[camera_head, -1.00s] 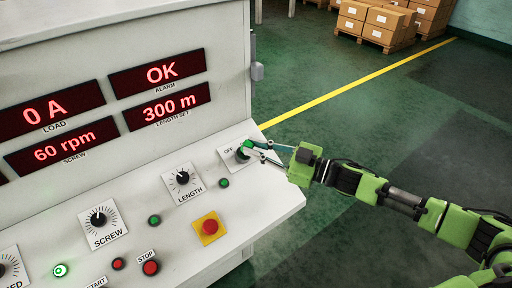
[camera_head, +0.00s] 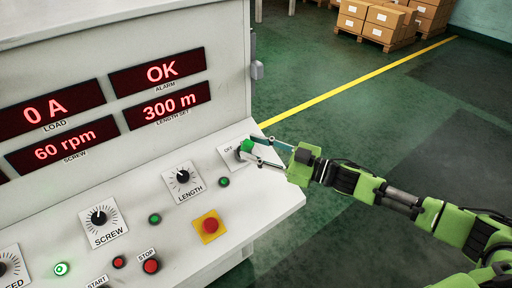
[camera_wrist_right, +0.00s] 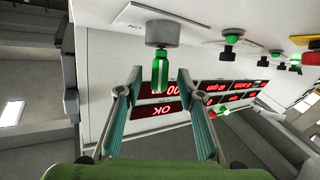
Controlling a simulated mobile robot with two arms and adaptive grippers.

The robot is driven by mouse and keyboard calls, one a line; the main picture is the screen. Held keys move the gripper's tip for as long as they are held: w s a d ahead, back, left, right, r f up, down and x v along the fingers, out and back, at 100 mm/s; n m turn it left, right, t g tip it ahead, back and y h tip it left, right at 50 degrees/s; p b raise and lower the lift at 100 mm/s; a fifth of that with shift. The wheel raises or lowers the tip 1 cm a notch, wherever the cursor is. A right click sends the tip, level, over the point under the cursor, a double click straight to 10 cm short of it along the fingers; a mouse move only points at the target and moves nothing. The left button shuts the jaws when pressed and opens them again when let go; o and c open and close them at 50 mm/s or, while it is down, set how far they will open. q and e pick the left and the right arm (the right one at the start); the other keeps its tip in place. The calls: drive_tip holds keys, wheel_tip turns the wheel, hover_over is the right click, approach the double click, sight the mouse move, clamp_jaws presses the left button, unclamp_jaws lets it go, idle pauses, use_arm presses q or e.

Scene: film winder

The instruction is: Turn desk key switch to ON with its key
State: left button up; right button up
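The key also shows in the head view (camera_head: 247,146). My right gripper (camera_head: 264,151) is open, with one finger on each side of the key. In the wrist view, gaps show between the key and both fingertips (camera_wrist_right: 162,78). My left gripper is not in view.
The LENGTH knob (camera_head: 182,176), a green button (camera_head: 224,182) and a red emergency button (camera_head: 210,225) on yellow lie left of and below the switch. Displays (camera_head: 162,74) stand on the upright panel. Floor right of the desk is clear; boxes (camera_head: 385,22) stand far back.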

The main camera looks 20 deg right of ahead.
drive_tip(key=shift+w, duration=0.1)
drive_tip(key=shift+s+d, duration=0.15)
drive_tip(key=shift+s, duration=0.1)
drive_tip(key=v, duration=1.1)
drive_tip(key=shift+d, duration=0.2)
drive_tip(key=shift+s, duration=0.2)
